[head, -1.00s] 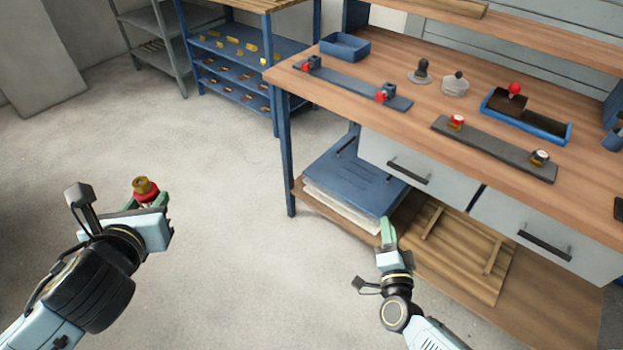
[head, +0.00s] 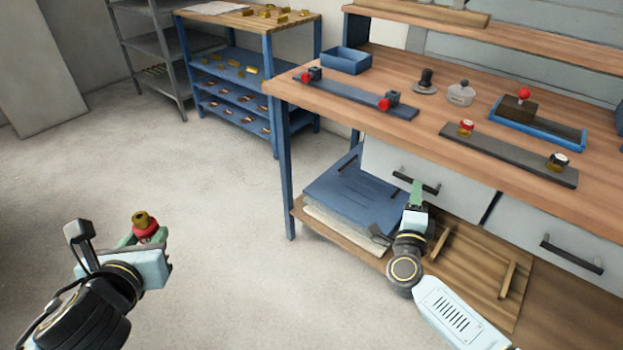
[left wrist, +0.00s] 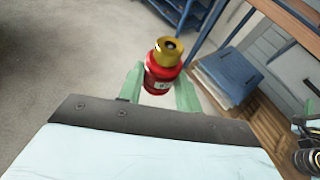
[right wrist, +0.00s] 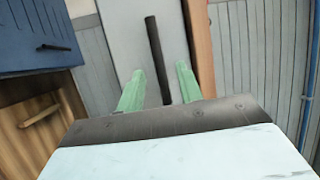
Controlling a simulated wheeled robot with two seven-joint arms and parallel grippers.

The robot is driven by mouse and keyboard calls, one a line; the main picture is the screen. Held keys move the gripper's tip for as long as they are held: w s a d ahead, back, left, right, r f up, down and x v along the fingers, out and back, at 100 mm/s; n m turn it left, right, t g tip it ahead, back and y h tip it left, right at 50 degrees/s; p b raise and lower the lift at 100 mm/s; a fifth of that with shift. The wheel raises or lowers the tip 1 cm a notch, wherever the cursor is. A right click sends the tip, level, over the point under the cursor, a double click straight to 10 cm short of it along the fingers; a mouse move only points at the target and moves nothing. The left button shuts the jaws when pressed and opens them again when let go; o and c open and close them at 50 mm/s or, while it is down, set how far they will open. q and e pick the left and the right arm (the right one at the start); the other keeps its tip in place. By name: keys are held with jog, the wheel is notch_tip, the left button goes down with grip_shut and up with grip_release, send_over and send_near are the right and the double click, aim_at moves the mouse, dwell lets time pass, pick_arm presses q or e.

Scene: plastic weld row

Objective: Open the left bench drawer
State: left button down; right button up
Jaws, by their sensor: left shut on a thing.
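The left bench drawer (head: 385,158) has a pale grey front under the worktop and looks closed. Its dark bar handle (head: 432,188) also shows in the right wrist view (right wrist: 153,45). My right gripper (head: 417,186) is at this handle with green fingers apart; in the right wrist view the bar runs between the fingers (right wrist: 160,70), with gaps visible on both sides. I cannot tell how deep the bar sits between them. My left gripper (head: 143,238) is shut on a red and gold cylindrical part (left wrist: 163,68), held over the floor away from the bench.
The right drawer (head: 535,232) has a similar handle. Below, a blue stack (head: 345,195) and a wooden panel (head: 470,265) lie on the lower shelf. Fixtures and a blue tray (head: 575,140) are on the worktop (head: 450,100). The floor at left is clear.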

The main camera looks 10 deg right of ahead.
jog(key=shift+b+x, duration=0.3)
jog(key=shift+x, duration=1.05)
jog(key=shift+c, duration=0.5)
grip_shut()
